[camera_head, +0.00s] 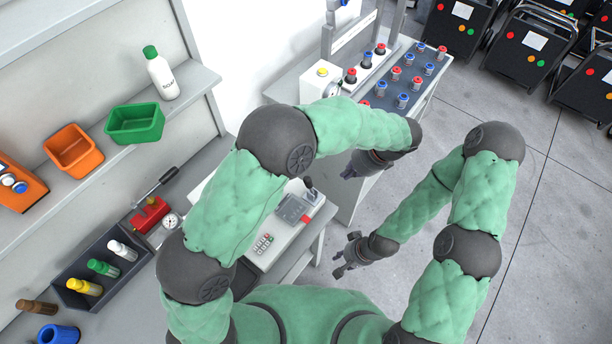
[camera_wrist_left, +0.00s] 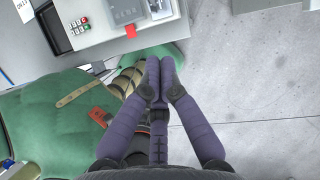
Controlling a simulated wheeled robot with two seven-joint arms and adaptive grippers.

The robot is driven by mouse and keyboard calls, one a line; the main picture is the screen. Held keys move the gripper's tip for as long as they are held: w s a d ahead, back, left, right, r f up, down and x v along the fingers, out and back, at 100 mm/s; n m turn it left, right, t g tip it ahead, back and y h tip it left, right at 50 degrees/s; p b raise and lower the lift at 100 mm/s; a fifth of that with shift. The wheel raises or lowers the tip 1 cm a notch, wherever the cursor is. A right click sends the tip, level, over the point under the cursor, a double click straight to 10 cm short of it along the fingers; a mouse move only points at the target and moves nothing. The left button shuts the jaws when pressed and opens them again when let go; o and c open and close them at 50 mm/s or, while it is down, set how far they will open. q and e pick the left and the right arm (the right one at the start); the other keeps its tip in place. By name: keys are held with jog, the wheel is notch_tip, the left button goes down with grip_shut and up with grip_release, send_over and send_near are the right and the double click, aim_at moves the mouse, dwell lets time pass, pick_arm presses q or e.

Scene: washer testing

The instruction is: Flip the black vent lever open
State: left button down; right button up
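A small black lever (camera_head: 309,184) stands on the grey block at the right end of the white bench unit (camera_head: 288,232); I cannot tell its exact position. In the left wrist view, the unit (camera_wrist_left: 100,38) shows at the top, and the lever is not clear there. My left gripper (camera_head: 349,173) is in the air to the right of the lever, apart from it. In the left wrist view its fingers (camera_wrist_left: 157,80) meet with nothing visible between them. My right gripper (camera_head: 340,262) is lower, right of the unit, with its fingers apart and empty.
A cart (camera_head: 425,105) with red and blue fittings stands behind my left forearm. A red hand-levered device (camera_head: 150,214) with a gauge, a black bottle tray (camera_head: 75,298) and shelf bins are at left. Open grey floor (camera_head: 540,230) lies at right.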

dwell(0.3)
pick_arm(q)
jog(key=w+a+r+x, duration=0.1)
jog(key=a+x, duration=0.1)
jog(key=x, duration=1.1)
jog(key=shift+a+r, duration=0.15)
jog(key=shift+w, duration=0.1)
jog(key=shift+w+a+r+p, duration=0.1)
jog(key=shift+a+p, duration=0.1)
jog(key=shift+p, duration=0.1)
